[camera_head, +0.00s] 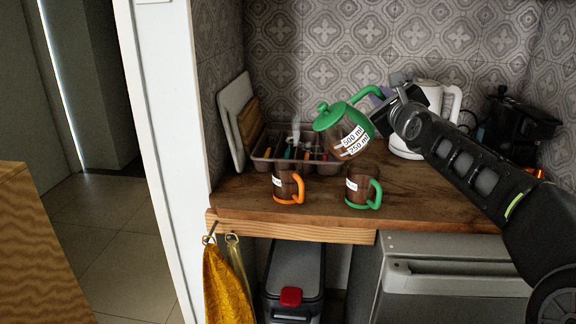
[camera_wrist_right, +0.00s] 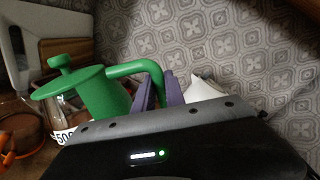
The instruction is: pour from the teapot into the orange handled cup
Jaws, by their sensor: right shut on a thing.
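The teapot (camera_head: 345,129) has a green lid and handle, a clear body and white 500 ml and 250 ml labels. It is held in the air above the counter, tilted to the left. My right gripper (camera_head: 385,98) is shut on its green handle; the handle also shows between the purple fingers in the right wrist view (camera_wrist_right: 152,76). The orange handled cup (camera_head: 287,185) stands upright on the counter, below and left of the teapot, apart from it. Its orange handle shows at the left edge of the right wrist view (camera_wrist_right: 8,150). The left gripper is out of view.
A green handled cup (camera_head: 362,190) stands right of the orange handled one. A cutlery tray (camera_head: 263,166) and boards (camera_head: 234,112) are behind at left. A white kettle (camera_head: 431,98) and a black appliance (camera_head: 507,125) stand at the back right. The wooden counter (camera_head: 240,200) is clear at front left.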

